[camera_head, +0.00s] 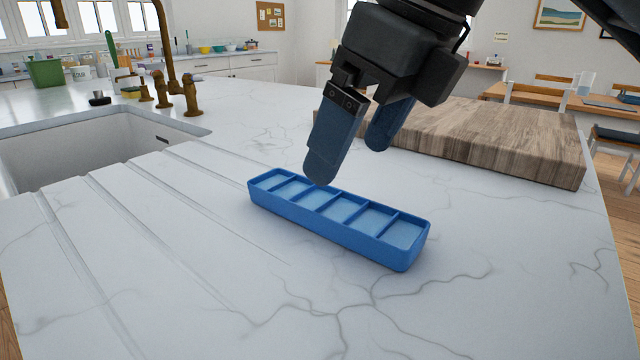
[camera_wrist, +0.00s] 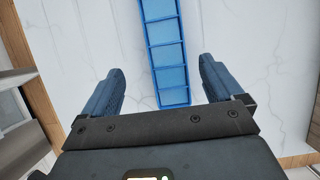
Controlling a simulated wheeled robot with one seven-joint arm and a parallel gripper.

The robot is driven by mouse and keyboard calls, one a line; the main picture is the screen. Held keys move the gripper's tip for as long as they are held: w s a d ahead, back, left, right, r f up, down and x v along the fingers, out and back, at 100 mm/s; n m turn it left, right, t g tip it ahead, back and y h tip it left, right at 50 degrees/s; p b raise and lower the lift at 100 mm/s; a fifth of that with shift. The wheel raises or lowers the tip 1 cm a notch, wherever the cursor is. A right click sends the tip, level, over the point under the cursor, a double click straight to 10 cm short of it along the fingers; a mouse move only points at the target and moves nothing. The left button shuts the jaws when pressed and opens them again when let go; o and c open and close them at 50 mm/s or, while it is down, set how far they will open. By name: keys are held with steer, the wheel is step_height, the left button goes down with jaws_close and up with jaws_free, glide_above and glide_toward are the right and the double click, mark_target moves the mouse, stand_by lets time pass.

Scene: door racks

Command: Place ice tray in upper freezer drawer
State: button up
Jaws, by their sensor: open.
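A blue ice tray (camera_head: 340,217) with a single row of several compartments lies flat on the white marble counter. The compartments show pale blue fill. My gripper (camera_head: 352,150) is open and empty above the tray, toward its far side, with its fingers pointing down. In the wrist view the tray (camera_wrist: 166,60) runs lengthwise between the two blue fingers (camera_wrist: 160,82), and neither finger appears to touch it. Its far end is cut off by the top of that view. The upper freezer drawer is not in view.
A thick wooden cutting board (camera_head: 490,140) lies on the counter behind and right of the tray. A sink (camera_head: 90,150) with a brass faucet (camera_head: 172,60) is at the left, with drain grooves beside it. The counter (camera_head: 230,290) in front of the tray is clear.

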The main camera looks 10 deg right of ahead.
mark_target(332, 201)
steer(key=shift+w+f, duration=0.1)
steer(key=shift+w, duration=0.3)
steer(key=shift+w+f, duration=0.15)
steer(key=shift+f, duration=0.15)
steer(key=b+x, duration=0.1)
steer(key=x, duration=0.2)
steer(key=b+x, duration=0.1)
steer(key=x, duration=0.3)
steer(key=shift+s+d+f, duration=0.1)
steer(key=shift+s+d, duration=0.1)
steer(key=shift+d, duration=0.05)
steer(key=shift+c, duration=0.4)
steer(key=c, duration=1.2)
steer(key=shift+c, duration=0.8)
